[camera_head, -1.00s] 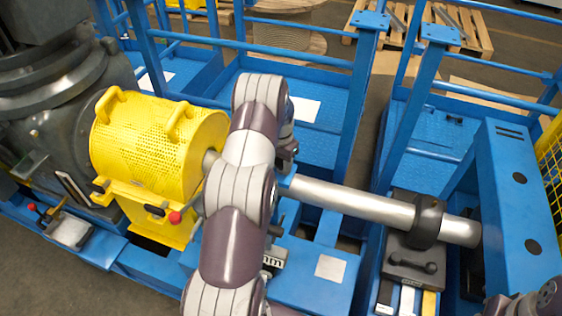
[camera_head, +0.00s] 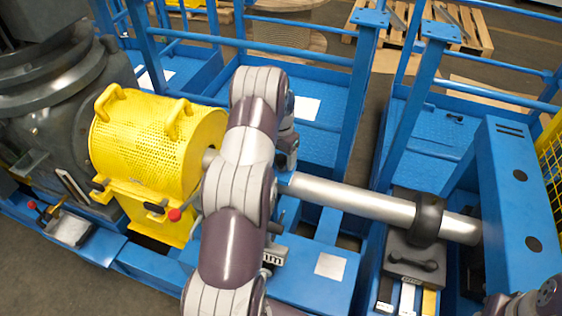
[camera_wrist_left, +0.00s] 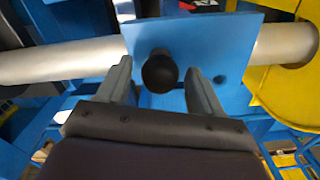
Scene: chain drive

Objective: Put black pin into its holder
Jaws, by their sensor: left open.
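A black round knob (camera_wrist_left: 159,72), which looks like the head of the black pin, stands out in front of a blue plate (camera_wrist_left: 200,38) in the left wrist view. My left gripper (camera_wrist_left: 158,68) is open, with one finger on each side of the knob. I cannot tell whether the fingers touch it. A small dark hole (camera_wrist_left: 219,79) shows in the plate to the right of the knob. In the head view my left arm hides the knob and most of the plate. I cannot make out a separate holder.
A steel shaft (camera_head: 350,196) runs from behind my left arm to a black bearing block (camera_head: 428,218). A yellow perforated guard (camera_head: 150,140) with handles stands to the left. Blue rails and posts (camera_head: 345,120) rise behind. Part of my right arm shows at the lower right corner.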

